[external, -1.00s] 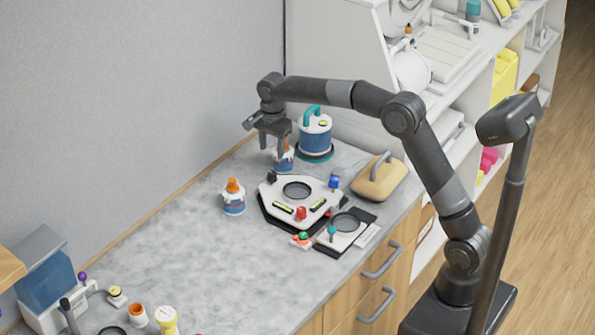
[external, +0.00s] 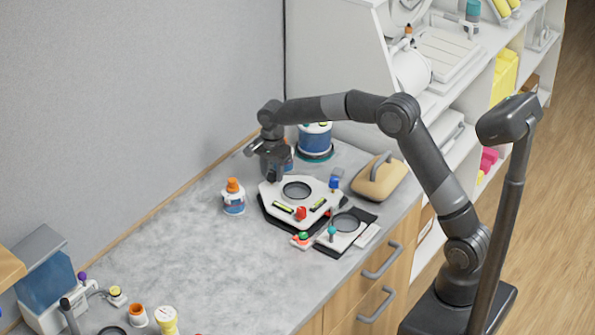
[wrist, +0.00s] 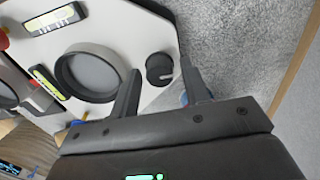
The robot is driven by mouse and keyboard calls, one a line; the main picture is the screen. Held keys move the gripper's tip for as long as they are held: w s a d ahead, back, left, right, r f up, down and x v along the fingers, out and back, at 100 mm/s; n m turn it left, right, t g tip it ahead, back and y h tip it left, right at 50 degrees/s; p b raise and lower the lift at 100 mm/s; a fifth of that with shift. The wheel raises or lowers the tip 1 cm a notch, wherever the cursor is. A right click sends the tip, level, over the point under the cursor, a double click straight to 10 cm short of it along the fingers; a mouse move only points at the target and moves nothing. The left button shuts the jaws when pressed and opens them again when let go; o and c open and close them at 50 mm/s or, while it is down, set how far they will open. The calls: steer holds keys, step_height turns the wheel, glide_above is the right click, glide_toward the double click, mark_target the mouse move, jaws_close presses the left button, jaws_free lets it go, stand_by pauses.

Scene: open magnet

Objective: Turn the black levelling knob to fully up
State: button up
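The black levelling knob (wrist: 158,68) stands at a corner of a white levelling plate (wrist: 118,35) in the wrist view. It is a short round knob with a pale mark on its lower right side. My gripper (wrist: 161,67) is open, with one finger on each side of the knob. Gaps show between knob and fingers, and I see no contact. In the external view my gripper (external: 275,172) is low over the plate's back left corner and mostly hides the knob. The plate (external: 270,191) also carries a red knob (external: 301,213) and a blue knob (external: 334,183).
Two yellow-green spirit levels (wrist: 47,82) and a dark ring (wrist: 66,72) are on the plate. An orange-capped bottle (external: 233,197) stands to its left, a blue container (external: 315,140) behind. A tan handled block (external: 374,183) is at right.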

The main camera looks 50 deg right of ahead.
steer(key=c, duration=0.8)
steer(key=shift+c, duration=0.2)
steer(key=shift+n, duration=0.4)
